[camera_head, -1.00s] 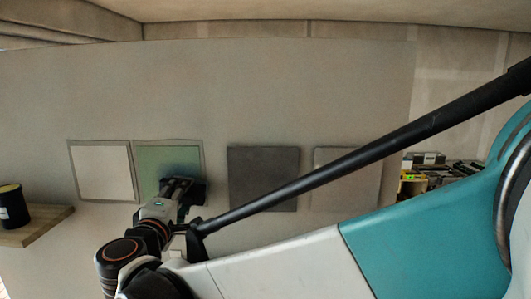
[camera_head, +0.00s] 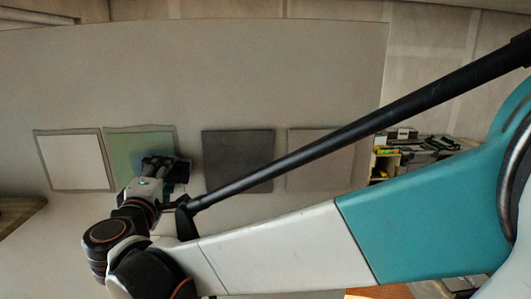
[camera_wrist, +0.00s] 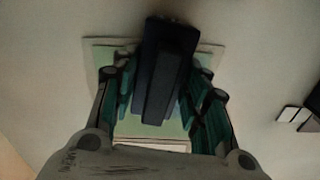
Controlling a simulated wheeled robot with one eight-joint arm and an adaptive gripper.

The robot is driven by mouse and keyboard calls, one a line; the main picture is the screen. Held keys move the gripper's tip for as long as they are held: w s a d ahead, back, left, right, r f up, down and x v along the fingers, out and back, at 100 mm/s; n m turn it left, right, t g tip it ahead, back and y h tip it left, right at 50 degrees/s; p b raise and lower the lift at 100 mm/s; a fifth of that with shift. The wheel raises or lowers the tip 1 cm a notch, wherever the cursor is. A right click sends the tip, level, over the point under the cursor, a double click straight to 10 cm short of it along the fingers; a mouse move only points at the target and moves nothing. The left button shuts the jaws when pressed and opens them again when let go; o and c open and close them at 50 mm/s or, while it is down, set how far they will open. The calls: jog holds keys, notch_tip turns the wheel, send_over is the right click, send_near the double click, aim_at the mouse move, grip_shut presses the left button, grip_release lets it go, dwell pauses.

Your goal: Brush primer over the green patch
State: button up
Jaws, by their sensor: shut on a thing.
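The green patch (camera_head: 125,146) is a pale green square in a grey border on the wall, second from the left in a row of panels. In the wrist view, the green patch (camera_wrist: 102,62) shows behind the gripper. My gripper (camera_head: 160,170) is in front of the patch's lower right part. In the wrist view, my gripper (camera_wrist: 163,95) is shut on a dark, blocky tool, apparently the brush (camera_wrist: 168,60). The tool hides the middle of the patch. I cannot tell whether it touches the surface. Primer on the tool cannot be made out.
A white panel (camera_head: 72,162) is left of the patch. A dark grey panel (camera_head: 237,158) and a light grey panel (camera_head: 318,150) are to its right. A wooden shelf (camera_head: 15,212) juts in at the left edge. A cluttered shelf (camera_head: 410,150) stands at the right.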

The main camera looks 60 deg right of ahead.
jog(key=shift+w+a+b, duration=0.3)
jog(key=shift+w+a, duration=0.1)
jog(key=shift+w, duration=0.4)
jog(key=shift+w+a+b, duration=0.3)
jog(key=shift+w+a, duration=0.05)
jog(key=shift+w, duration=0.45)
jog(key=shift+w+a+b, duration=0.5)
jog(key=shift+w+a, duration=0.3)
jog(key=shift+w, duration=0.5)
jog(key=shift+w+a+b, duration=0.55)
jog(key=shift+w+a, duration=0.25)
jog(key=shift+w, duration=0.55)
jog(key=shift+w+a+b, duration=0.5)
jog(key=shift+w+a, duration=0.3)
jog(key=shift+w, duration=0.5)
jog(key=shift+w+a+r, duration=0.1)
jog(key=shift+w+a, duration=0.05)
jog(key=shift+a, duration=0.1)
jog(key=shift+r+p, duration=0.65)
jog(key=shift+r, duration=0.25)
jog(key=shift+s+d, duration=0.45)
jog(key=shift+s, duration=0.2)
jog(key=shift+s+d, duration=0.45)
jog(key=shift+s, duration=0.2)
jog(key=shift+s+d, duration=0.1)
jog(key=shift+s, duration=0.05)
jog(key=shift+s+p, duration=0.1)
jog(key=shift+p, duration=0.2)
